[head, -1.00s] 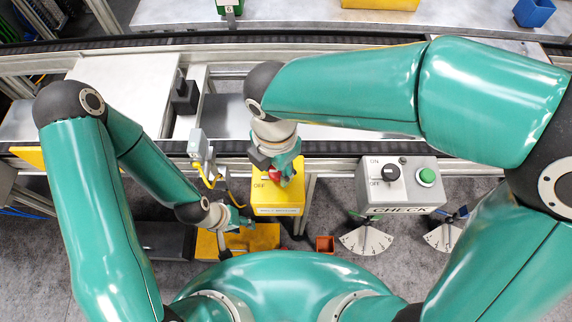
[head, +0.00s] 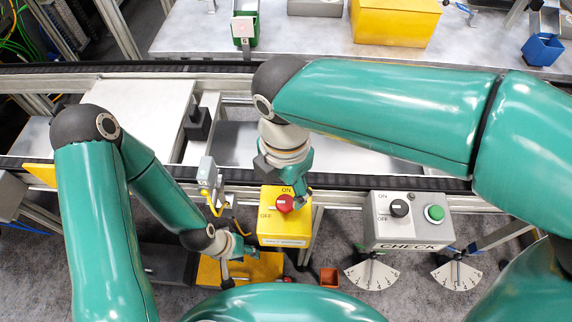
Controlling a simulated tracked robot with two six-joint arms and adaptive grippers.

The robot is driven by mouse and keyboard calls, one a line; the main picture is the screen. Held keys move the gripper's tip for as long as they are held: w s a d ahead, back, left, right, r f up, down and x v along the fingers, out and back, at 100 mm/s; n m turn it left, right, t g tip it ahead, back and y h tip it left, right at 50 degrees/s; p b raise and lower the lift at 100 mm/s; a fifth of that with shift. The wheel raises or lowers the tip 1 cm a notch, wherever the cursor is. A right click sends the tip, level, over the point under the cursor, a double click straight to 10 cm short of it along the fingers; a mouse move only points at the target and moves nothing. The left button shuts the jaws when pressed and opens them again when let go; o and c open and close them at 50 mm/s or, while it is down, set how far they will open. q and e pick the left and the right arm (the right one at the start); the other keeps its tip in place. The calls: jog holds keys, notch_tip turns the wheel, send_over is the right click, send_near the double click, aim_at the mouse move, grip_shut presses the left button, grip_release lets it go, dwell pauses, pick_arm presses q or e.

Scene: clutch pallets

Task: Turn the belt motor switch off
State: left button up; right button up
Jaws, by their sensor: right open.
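The belt motor switch is a yellow box (head: 270,228) with a red rotary knob (head: 285,203) on top, between printed ON at the back and OFF at the left. The way the knob points is too small to tell. My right gripper (head: 300,193) comes down at the back right edge of the knob, open, partly covering it; I cannot tell whether it touches. My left gripper (head: 243,252) is low in front of and left of the box, over a yellow block; its fingers are too small to read.
A grey CHECK box (head: 408,232) with a black ON/OFF knob (head: 399,208) and a green button (head: 435,213) stands to the right. The conveyor rail (head: 350,183) runs behind the switch. A small orange bin (head: 329,277) and two dial gauges (head: 372,275) are lower down.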

aim_at(286, 202)
notch_tip(286, 202, up, 6)
jog(key=shift+f, duration=0.1)
dwell(0.6)
